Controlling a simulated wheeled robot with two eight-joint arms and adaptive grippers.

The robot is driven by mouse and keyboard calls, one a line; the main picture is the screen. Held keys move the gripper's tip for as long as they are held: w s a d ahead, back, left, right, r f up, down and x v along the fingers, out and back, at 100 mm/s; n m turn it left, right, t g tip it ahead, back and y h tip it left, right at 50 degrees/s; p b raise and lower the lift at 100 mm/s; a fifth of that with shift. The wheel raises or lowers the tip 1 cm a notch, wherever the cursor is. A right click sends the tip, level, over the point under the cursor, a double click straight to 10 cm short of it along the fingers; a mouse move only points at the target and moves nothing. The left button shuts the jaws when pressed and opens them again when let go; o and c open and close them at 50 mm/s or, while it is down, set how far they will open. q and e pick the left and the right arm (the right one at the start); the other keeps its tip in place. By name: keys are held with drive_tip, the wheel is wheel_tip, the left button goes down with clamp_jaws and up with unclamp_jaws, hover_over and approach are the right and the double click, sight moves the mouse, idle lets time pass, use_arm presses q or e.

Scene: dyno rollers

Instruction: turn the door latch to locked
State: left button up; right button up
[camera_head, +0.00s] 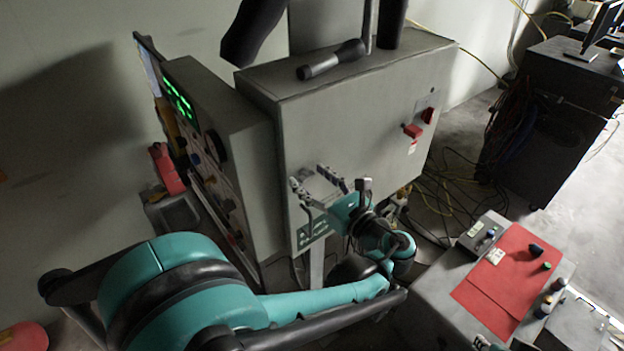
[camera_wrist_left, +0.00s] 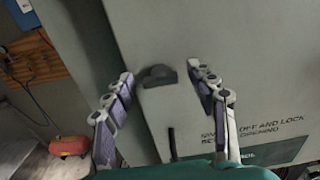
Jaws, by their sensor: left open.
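The door latch (camera_wrist_left: 158,75) is a small dark half-round knob on the grey cabinet door (camera_wrist_left: 150,25) in the left wrist view. Its flat edge runs roughly level across the picture. My left gripper (camera_wrist_left: 160,73) is open, with one finger on each side of the latch and a visible gap to both. I cannot tell how far the fingertips are from the door. In the head view my left gripper (camera_head: 310,180) is at the lower left of the grey cabinet (camera_head: 345,120), and the latch is hidden there.
A red switch handle (camera_head: 413,131) sits at the cabinet's right. A dark cylinder (camera_head: 332,60) lies on top. A control panel (camera_head: 205,150) stands at left, and a bench with a red mat (camera_head: 505,285) at lower right. Cables (camera_head: 445,190) lie on the floor.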

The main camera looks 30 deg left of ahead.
use_arm(q)
drive_tip(key=c, duration=1.2)
drive_tip(key=shift+o, duration=0.2)
drive_tip(key=shift+n, duration=0.3)
drive_tip(key=n, duration=0.3)
drive_tip(key=shift+s, duration=0.1)
drive_tip(key=n, duration=0.5)
drive_tip(key=shift+f+b, duration=0.1)
drive_tip(key=shift+b, duration=0.25)
drive_tip(key=n, duration=0.4)
drive_tip(key=shift+s+n, duration=0.1)
drive_tip(key=shift+n, duration=0.2)
drive_tip(key=shift+f+n+b, duration=0.15)
drive_tip(key=shift+n+b, duration=0.15)
drive_tip(key=shift+n, duration=2)
